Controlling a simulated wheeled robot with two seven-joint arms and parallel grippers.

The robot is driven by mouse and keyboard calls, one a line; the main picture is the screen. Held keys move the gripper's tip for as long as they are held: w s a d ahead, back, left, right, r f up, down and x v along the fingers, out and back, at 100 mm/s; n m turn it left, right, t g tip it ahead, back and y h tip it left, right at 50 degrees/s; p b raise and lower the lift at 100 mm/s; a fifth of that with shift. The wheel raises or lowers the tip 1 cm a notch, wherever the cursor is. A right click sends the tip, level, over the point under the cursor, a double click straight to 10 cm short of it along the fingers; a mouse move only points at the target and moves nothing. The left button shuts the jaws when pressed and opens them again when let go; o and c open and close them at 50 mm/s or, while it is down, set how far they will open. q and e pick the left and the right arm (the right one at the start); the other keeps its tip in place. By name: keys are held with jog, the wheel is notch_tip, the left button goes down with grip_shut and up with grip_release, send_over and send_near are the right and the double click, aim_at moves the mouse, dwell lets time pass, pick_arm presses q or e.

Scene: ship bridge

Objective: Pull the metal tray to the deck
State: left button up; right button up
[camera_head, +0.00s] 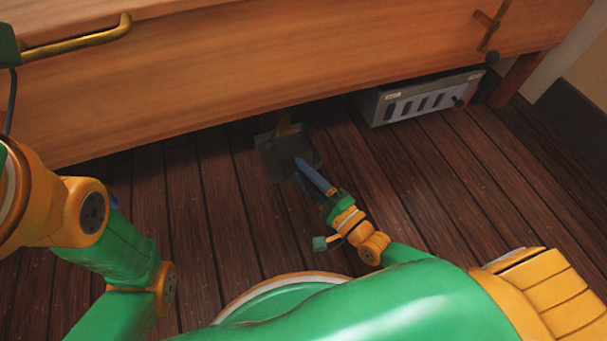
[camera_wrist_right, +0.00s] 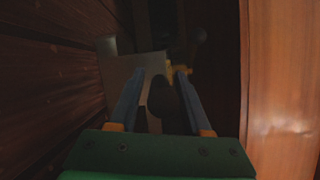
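The metal tray (camera_head: 270,160) is a dark grey, flat, squarish piece on the plank deck, at the front underside of the wooden furniture in the head view. A brownish upright part (camera_head: 284,122) stands at its far edge. The tray also shows as a pale grey surface in the right wrist view (camera_wrist_right: 115,68). My right gripper (camera_head: 302,166) reaches over the tray's near right part. Its two blue fingers (camera_wrist_right: 160,74) are apart, with tray surface and a dark shape between them; contact is unclear. My left arm enters from the left, its fingers out of view.
The wooden furniture (camera_head: 260,75) overhangs the deck and leaves a dark gap beneath. A grey box with dark slots (camera_head: 418,98) stands under its right side. A brass handle (camera_head: 80,42) sits at upper left. The plank deck (camera_head: 225,215) in front is clear.

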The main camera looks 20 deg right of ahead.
grip_shut()
dwell(1.2)
